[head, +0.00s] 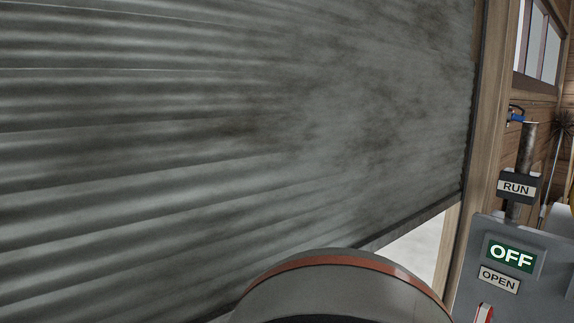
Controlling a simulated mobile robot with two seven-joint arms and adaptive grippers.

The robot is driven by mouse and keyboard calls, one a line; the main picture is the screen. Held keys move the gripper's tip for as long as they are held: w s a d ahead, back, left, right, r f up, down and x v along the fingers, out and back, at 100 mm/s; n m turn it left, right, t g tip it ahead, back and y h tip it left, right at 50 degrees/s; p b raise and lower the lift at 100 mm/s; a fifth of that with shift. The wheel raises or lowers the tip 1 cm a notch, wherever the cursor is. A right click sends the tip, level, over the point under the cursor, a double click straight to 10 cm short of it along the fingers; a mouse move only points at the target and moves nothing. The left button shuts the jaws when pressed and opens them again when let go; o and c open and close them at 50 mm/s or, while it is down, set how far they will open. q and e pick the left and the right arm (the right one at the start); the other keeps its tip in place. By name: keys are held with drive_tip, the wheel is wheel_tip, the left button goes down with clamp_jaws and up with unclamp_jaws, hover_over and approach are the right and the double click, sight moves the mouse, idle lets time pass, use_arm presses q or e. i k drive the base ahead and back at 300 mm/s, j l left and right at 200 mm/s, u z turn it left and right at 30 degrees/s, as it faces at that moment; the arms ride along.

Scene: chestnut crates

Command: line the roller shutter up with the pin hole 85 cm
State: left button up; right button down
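The grey, stained roller shutter (240,130) fills most of the head view. Its bottom edge (410,222) shows at the lower right, with a bright gap (425,248) beneath it, so the shutter is partly raised. A dark guide rail (478,90) runs along its right side. A grey control box (470,265) at the lower right carries a green OFF sign (511,256) and an OPEN label (499,280). A red and white part (485,314) on the box is cut off by the frame's bottom. No pin hole or 85 cm mark can be made out. Neither gripper is in view.
A wooden post (491,120) stands right of the rail. A RUN label (516,188) sits on a dark block by an upright post (527,145) with a blue part (516,117) near its top. A rounded grey shape with an orange band (335,290) hides the shutter's lower middle.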

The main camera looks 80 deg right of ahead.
sight(158, 157)
drive_tip(key=k+j+z, duration=0.1)
drive_tip(key=z, duration=2.75)
drive_tip(key=u, duration=0.5)
drive_tip(key=j+u, duration=0.1)
drive_tip(key=u, duration=0.9)
drive_tip(key=i+j+u, duration=0.1)
drive_tip(key=u, duration=0.85)
drive_tip(key=k+l+z, duration=0.1)
drive_tip(key=z, duration=2.4)
drive_tip(key=k+l, duration=0.05)
